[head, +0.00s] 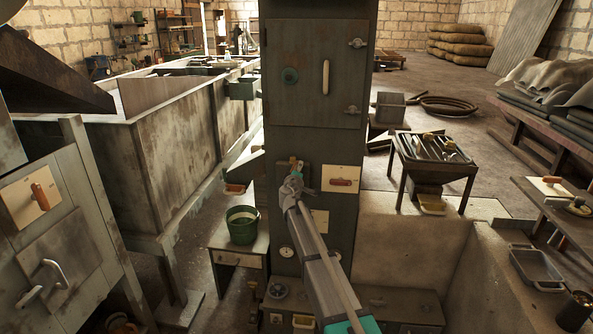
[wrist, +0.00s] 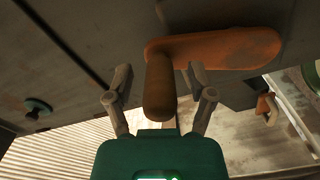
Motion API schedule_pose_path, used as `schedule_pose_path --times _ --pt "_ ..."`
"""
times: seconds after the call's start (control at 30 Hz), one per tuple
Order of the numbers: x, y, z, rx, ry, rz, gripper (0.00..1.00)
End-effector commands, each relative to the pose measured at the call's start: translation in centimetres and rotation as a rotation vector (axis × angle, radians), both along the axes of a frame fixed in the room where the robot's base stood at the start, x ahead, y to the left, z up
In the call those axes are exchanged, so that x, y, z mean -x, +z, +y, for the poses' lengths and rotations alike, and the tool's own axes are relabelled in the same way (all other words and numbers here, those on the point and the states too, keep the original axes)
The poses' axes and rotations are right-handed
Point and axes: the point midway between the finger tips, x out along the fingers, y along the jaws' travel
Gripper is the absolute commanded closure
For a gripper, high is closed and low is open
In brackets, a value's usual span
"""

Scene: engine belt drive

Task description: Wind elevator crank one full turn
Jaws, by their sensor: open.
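The crank (wrist: 225,45) shows in the wrist view as a rust-orange arm against a dark grey panel, with a brown round grip (wrist: 159,88) sticking out toward the camera. My gripper (wrist: 160,82) is open, with one finger on each side of the grip. In the head view my gripper (head: 292,184) is at the front of the tall dark elevator column (head: 310,140). My gripper and wrist mostly hide the crank there.
A cream plate with a red handle (head: 341,182) is just right of my gripper on the column. An orange-handled part (head: 235,188) juts out to the left, above a green bucket (head: 242,224) on a small table. A door with a pale handle (head: 326,77) is above.

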Motion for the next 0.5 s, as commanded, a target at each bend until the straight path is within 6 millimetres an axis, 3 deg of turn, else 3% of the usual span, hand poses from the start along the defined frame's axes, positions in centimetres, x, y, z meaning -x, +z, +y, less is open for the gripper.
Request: schedule_pose_path --times 0.5 --pt "7.9 0.0 1.1 0.0 0.0 0.001 0.29"
